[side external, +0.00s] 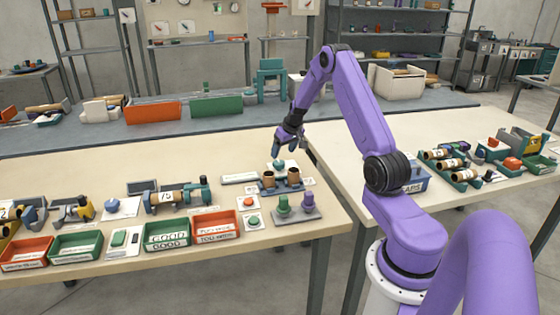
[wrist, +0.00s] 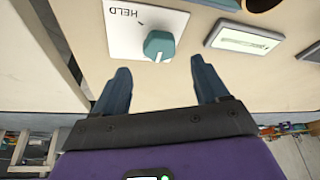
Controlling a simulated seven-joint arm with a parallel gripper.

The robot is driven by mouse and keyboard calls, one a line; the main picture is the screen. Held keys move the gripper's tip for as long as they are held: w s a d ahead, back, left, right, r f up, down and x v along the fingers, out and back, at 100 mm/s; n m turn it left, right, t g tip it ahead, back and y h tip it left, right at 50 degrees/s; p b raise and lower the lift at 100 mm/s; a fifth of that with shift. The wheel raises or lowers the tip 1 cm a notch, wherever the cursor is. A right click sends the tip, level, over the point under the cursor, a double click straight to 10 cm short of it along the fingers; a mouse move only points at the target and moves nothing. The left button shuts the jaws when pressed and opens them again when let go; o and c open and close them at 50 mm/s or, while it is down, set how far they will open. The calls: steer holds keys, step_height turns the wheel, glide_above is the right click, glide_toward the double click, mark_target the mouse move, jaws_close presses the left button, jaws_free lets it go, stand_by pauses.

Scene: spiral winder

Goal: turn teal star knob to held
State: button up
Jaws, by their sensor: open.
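The teal star knob (wrist: 159,46) sits on a white plate (wrist: 130,25) marked HELD in the wrist view. A pale pointer mark shows on the knob's lower edge, away from the word HELD. In the side view the knob (side external: 278,164) is small, below my gripper (side external: 288,146). My gripper also shows in the wrist view (wrist: 163,80), with its two fingers spread apart. The fingertips are apart from the knob and empty, a little short of it in the picture.
A pale label holder (wrist: 243,38) lies beside the plate. In the side view, brown rolls in a blue holder (side external: 268,187) stand close in front of the knob, with green knobs (side external: 283,206) on a grey base nearer. A gap separates this table from the right one.

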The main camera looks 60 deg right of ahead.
mark_target(279, 162)
steer(key=shift+x, duration=3.1)
steer(key=c, duration=1.1)
